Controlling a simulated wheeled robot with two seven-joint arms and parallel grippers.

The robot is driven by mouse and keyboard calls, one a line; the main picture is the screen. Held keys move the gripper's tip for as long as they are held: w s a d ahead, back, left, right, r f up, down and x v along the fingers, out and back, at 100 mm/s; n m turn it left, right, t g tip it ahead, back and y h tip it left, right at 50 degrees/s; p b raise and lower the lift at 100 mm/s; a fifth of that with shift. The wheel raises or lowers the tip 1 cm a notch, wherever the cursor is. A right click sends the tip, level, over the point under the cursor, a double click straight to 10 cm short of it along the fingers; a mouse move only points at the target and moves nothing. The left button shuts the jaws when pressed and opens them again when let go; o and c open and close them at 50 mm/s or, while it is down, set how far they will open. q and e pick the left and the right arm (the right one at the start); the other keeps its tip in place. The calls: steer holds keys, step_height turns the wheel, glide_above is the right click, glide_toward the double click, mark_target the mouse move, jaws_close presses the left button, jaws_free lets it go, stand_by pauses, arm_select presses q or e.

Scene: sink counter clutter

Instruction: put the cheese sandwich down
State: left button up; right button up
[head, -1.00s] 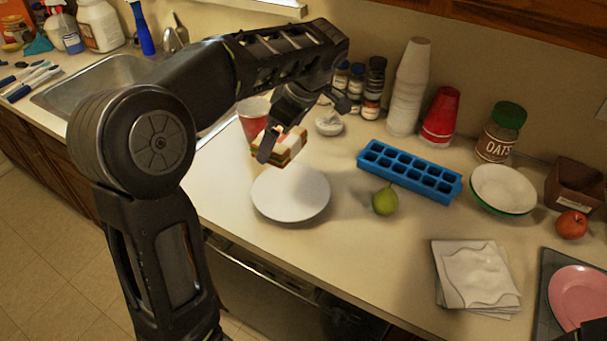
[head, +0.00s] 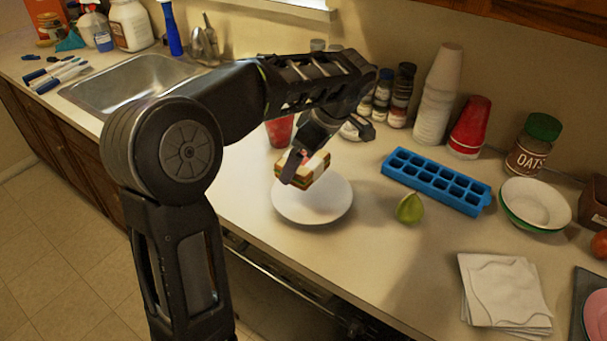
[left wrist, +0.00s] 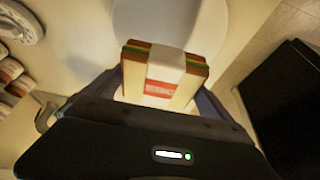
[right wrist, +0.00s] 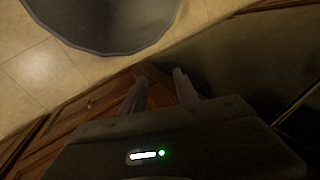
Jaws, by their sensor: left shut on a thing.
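The cheese sandwich (head: 317,168), wrapped with a white band with a red label, is held in my left gripper (head: 300,166). In the left wrist view the sandwich (left wrist: 162,77) sits between the two fingers. A round white plate (head: 318,207) is right below it on the counter; it also shows in the left wrist view (left wrist: 205,25). The sandwich overlaps the plate's back half in the head view, and I cannot tell whether it touches. My right gripper (right wrist: 160,75) shows only in the right wrist view, fingers apart with nothing between them, near the wooden cabinets.
A red cup (head: 279,131) stands behind the plate, partly hidden by my arm. A green pear (head: 410,208) and a blue ice tray (head: 436,181) are to its right. Napkins (head: 505,290) lie front right. The sink (head: 130,85) is at left.

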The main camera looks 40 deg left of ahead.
arm_select(q)
steer(key=shift+f, duration=1.9)
steer(key=shift+f+b, duration=0.55)
steer(key=shift+f, duration=0.05)
steer(key=o, duration=1.1)
steer(key=shift+r, duration=0.1)
